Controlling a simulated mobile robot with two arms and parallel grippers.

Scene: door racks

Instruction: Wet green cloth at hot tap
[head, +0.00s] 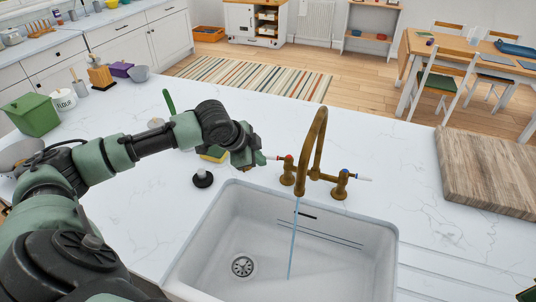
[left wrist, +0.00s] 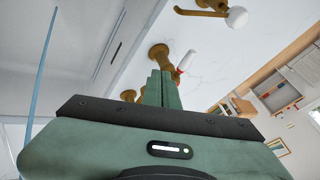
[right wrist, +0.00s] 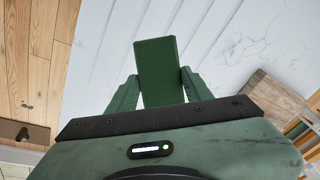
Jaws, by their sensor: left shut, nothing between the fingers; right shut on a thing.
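The brass tap (head: 318,140) stands behind the white sink (head: 388,240). A thin blue stream of water (head: 294,240) falls from its spout into the basin. The hot lever (head: 272,158), marked red, is on the left; the cold lever (head: 362,178), marked blue, is on the right. My left gripper (head: 261,159) is shut and empty, with its tips close beside the hot lever; I cannot tell if they touch. My right gripper (right wrist: 158,90) is shut on the green cloth (right wrist: 156,65), a folded dark green piece above the pale worktop, away from the stream.
A black-topped stopper (head: 202,178) and a yellow-green sponge (head: 214,154) are left of the tap, partly near my left arm. A wooden board (head: 490,170) lies at the right. A green box (head: 32,114) stands far left. The basin is empty around its drain (head: 243,265).

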